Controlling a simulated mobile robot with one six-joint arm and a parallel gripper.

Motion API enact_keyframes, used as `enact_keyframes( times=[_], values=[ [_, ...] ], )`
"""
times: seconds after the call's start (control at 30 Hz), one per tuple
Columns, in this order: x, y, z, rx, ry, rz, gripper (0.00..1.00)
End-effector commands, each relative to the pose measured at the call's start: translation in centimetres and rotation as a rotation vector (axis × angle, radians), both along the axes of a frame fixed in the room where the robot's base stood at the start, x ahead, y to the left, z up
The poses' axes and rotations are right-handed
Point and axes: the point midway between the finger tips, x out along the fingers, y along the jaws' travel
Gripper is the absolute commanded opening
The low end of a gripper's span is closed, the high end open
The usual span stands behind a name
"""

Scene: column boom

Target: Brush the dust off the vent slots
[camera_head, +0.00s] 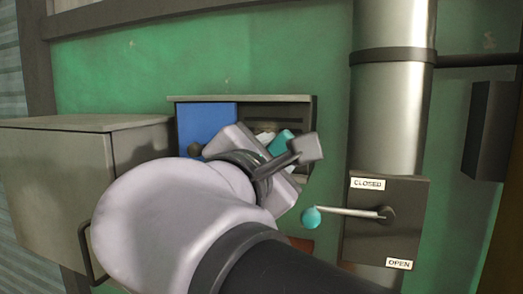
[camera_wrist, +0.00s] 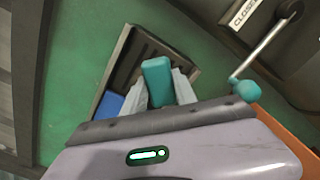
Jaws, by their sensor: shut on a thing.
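The vent slots (camera_head: 292,118) show as dark bars in a recessed frame on the green wall, right of a blue panel (camera_head: 205,122). They also show in the wrist view (camera_wrist: 128,65), with a corner of the blue panel (camera_wrist: 108,105) at lower left. My gripper (camera_wrist: 158,85) is shut on a teal block-shaped piece, likely the brush handle (camera_wrist: 156,70), between its two pale fingers. In the head view this teal handle (camera_head: 281,142) shows in front of the vent's right part. Bristles are hidden, and I cannot tell whether the brush touches the slots.
Right of the vent stands a metal pipe (camera_head: 390,110). Below it, a lever with a teal knob (camera_head: 311,217) sticks out leftward from a plate marked CLOSED and OPEN. A grey box (camera_head: 55,180) juts out at left. An orange surface (camera_head: 300,246) lies below.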

Motion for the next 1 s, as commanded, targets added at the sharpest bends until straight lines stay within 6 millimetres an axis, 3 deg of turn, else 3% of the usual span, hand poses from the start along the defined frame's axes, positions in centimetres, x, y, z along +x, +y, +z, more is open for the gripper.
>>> enact_keyframes(
  times=[0.33, 0.63, 1.0],
  values=[
    [-0.6, 0.2, 0.1, 0.000, -0.002, 0.000, 0.01],
    [-3.3, 1.2, 0.1, 0.000, -0.001, 0.001, 0.01],
    [-3.3, 1.2, 0.0, 0.001, -0.001, -0.001, 0.01]
  ],
)
